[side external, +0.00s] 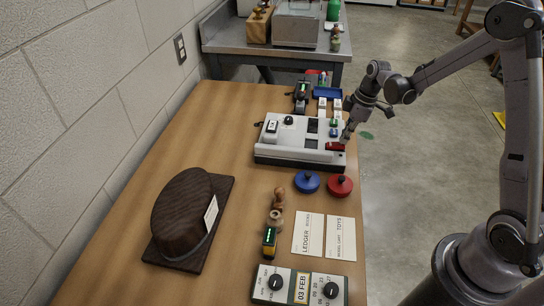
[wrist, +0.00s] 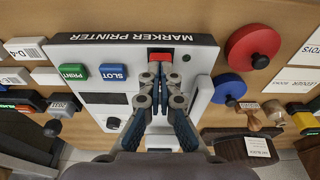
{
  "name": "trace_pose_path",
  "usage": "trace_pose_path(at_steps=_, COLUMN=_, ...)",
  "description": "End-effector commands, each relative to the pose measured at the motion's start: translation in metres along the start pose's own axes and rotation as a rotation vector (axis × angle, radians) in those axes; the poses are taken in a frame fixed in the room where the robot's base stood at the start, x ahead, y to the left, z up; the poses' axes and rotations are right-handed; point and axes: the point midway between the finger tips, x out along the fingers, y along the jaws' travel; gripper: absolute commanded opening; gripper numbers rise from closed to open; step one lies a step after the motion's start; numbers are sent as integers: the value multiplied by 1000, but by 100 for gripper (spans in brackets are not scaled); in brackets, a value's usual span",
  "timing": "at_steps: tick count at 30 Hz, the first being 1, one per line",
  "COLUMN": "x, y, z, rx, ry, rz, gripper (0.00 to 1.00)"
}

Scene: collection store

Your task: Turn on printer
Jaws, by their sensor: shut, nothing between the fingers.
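The marker printer (side external: 285,152) is a pale grey box with a black front face, standing on the wooden table near its right edge. Its label (wrist: 130,38) reads upside down in the wrist view. A green PRINT button (wrist: 73,72) and a blue SLOT button (wrist: 113,72) sit on its top. A red switch (wrist: 160,57) lies near the front edge, and also shows in the side view (side external: 335,146). My gripper (wrist: 160,78) is shut and empty, pointing down with its tips right beside the red switch. I cannot tell whether they touch it.
Blue (side external: 307,183) and red (side external: 340,187) knobbed discs stand in front of the printer. A dial box (side external: 297,288) stands at the near edge. A blue tray (side external: 327,92) is behind the printer. Table centre-left is clear.

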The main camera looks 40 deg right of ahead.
Motion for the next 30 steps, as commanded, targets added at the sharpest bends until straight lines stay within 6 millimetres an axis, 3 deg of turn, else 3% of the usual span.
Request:
trace_pose_path(at_steps=10, x=10, y=1, z=10, rx=6, ry=123, rz=0, gripper=0)
trace_pose_path(at_steps=30, x=6, y=0, z=-6, rx=-2, ry=120, rz=-2, gripper=0)
